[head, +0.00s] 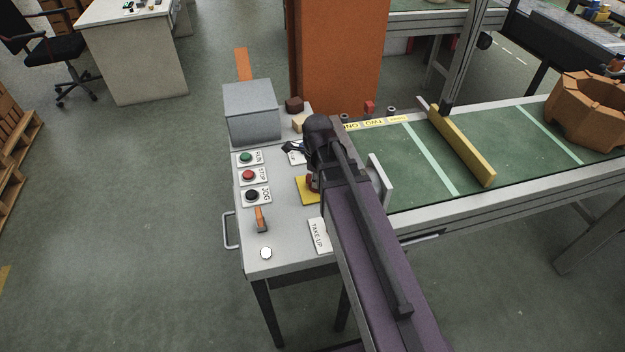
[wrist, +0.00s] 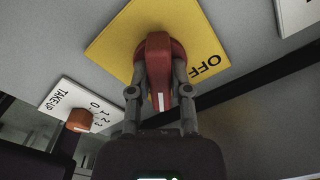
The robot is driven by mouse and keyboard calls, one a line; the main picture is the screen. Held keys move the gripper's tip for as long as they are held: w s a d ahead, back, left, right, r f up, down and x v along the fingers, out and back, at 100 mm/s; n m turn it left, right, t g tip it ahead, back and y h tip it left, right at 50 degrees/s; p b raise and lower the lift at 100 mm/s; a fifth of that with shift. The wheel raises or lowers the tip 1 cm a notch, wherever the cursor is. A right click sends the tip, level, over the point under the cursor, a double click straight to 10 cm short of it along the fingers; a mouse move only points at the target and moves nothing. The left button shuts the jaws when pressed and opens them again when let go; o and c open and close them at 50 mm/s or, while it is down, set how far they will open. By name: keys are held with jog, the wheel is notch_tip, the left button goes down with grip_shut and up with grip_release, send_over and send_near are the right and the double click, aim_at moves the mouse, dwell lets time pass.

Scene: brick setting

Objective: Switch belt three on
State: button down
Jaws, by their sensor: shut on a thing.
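A red rotary switch handle (wrist: 158,50) stands on a yellow plate (wrist: 112,42) marked OFF in the wrist view. My gripper (wrist: 160,85) is shut on this handle, one finger on each side. A white mark on the handle's near end points toward the bottom of the wrist view, beside the OFF lettering. No ON lettering shows; part of the plate is hidden behind the handle and fingers.
The desk carries green RUN (head: 246,157), red STOP (head: 248,175) and black JOG (head: 252,195) buttons, an orange lever (head: 261,219) and a TAKE UP plate (head: 319,235). A grey box (head: 252,112) stands at its back. A green conveyor (head: 400,170) runs right.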

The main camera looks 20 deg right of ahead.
jog(key=shift+s+d+m, duration=0.1)
jog(key=shift+d+m, duration=0.05)
jog(key=shift+m, duration=0.75)
jog(key=c, duration=0.6)
grip_release()
jog(key=shift+o, duration=0.2)
jog(key=shift+r, duration=0.1)
